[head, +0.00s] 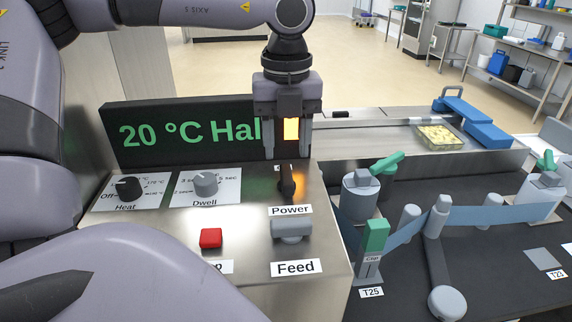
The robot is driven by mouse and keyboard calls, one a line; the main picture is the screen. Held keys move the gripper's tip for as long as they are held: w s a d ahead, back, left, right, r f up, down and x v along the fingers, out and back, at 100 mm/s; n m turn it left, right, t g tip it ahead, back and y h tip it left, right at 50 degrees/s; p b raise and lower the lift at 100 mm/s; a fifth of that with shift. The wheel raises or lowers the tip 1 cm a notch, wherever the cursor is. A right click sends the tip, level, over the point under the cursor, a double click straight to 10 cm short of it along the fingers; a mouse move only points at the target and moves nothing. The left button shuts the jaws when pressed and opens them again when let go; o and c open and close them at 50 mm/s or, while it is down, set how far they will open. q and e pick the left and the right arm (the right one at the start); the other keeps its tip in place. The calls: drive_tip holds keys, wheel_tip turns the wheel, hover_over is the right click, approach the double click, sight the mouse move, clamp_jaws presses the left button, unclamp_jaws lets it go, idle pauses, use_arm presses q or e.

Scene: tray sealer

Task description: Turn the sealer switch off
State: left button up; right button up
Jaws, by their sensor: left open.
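The power switch (288,184) is a dark upright knob on the steel sealer panel, above the "Power" label (290,210). My left gripper (287,154) points down just above and behind the switch in the picture. Its two fingers are apart, with nothing held between them. A bright orange-yellow patch (291,129) shows between the fingers, and an orange glow lies on the panel beside the switch. Whether a finger touches the switch cannot be told. The display (180,134) reads "20 °C Hal", its right end hidden by my gripper. My right gripper is not in view.
The panel also holds the heat knob (129,188), dwell knob (206,184), red button (211,238) and grey feed control (291,228). Right of it are a green-topped clip post (374,245), blue film (490,214) on rollers, and a filled tray (440,137).

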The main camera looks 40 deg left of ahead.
sight(286, 174)
use_arm(q)
drive_tip(key=shift+f, duration=2.8)
clamp_jaws()
